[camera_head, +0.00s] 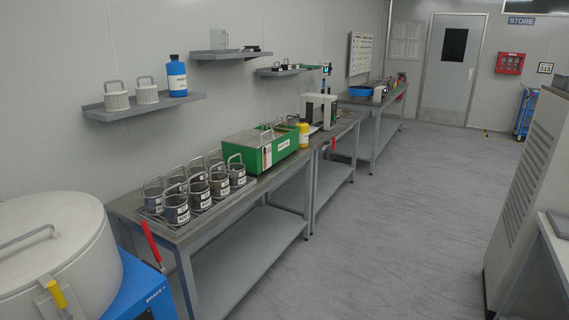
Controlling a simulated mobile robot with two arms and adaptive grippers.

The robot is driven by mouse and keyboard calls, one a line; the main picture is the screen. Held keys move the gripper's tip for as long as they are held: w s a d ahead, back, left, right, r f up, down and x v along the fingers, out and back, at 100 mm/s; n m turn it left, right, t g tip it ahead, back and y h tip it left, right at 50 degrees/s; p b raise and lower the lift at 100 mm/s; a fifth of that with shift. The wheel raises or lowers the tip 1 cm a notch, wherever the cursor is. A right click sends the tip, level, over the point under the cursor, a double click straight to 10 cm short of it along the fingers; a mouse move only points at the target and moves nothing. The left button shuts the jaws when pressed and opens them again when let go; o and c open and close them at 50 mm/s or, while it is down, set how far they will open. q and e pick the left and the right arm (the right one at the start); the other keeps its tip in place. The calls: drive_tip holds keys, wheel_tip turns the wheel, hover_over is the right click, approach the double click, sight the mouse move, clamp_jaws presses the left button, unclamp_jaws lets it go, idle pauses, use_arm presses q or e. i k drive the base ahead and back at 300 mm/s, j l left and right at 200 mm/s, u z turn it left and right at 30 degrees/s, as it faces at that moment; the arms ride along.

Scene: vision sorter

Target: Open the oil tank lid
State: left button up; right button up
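A large round off-white tank (75,285) stands at the lower left, partly cut off by the picture edge. Its flat round lid (70,215) looks shut. A grey bar handle (28,238) lies across the lid, and a yellow-tipped lever (56,293) sits on the tank's front. A green box (262,146) on the bench has a grey lid with a handle (240,160). Its label is too small to read. I cannot tell from labels which of the two is the oil tank. Neither of my grippers is in view.
Several wire-handled metal baskets (176,208) stand on the near bench. A red lever (152,243) sticks out at its front edge. A blue box (150,290) adjoins the tank. A grey cabinet (525,180) stands at the right. The floor (390,220) between is clear.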

sight(251, 138)
drive_tip(key=i+l+u, duration=0.25)
drive_tip(key=i+l, duration=0.2)
drive_tip(key=i, duration=0.15)
drive_tip(key=i+l+u, duration=0.3)
drive_tip(key=i+l, duration=0.2)
